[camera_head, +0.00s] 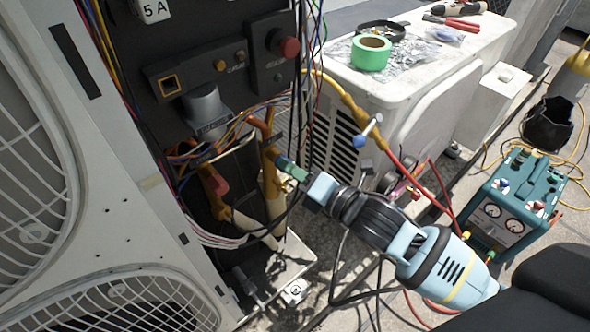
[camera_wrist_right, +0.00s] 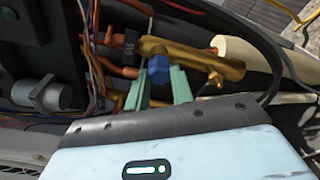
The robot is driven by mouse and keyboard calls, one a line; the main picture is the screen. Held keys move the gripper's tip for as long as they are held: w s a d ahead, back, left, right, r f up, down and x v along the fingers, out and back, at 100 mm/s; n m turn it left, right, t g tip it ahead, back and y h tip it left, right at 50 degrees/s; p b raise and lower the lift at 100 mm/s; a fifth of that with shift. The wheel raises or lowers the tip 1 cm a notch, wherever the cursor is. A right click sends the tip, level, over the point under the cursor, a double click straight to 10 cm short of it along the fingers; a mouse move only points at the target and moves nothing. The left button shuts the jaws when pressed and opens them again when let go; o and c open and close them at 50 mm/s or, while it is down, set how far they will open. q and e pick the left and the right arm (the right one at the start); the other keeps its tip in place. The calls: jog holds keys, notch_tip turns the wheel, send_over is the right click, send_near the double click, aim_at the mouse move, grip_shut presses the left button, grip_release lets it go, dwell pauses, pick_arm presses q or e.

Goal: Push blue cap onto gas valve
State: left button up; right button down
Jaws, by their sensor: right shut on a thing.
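The brass gas valve (camera_wrist_right: 205,62), beside a dark GAS tag (camera_wrist_right: 129,44), runs across the upper middle of the right wrist view. In the head view the gas valve (camera_head: 270,178) stands upright in the open unit. My right gripper (camera_head: 287,165) reaches it from the right. In the wrist view its green fingers (camera_wrist_right: 160,80) are shut on the blue cap (camera_wrist_right: 158,69). The cap is up against the valve's front; I cannot tell how far it sits on it. In the head view the fingers mostly hide the cap. My left gripper is not in view.
Loose wires (camera_head: 205,150) hang around both. A white condenser (camera_head: 410,85) carries green tape (camera_head: 371,52) and tools. A teal gauge machine (camera_head: 515,200) stands on the right floor.

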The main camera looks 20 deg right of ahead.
jog(key=shift+w, duration=0.15)
jog(key=c, duration=1.3)
grip_release()
jog(key=shift+a, duration=0.1)
jog(key=shift+c, duration=0.2)
jog(key=shift+o, duration=1.1)
jog(key=p+v, duration=0.1)
jog(key=v, duration=0.6)
jog(key=shift+s+d, duration=0.2)
jog(key=shift+s, duration=0.15)
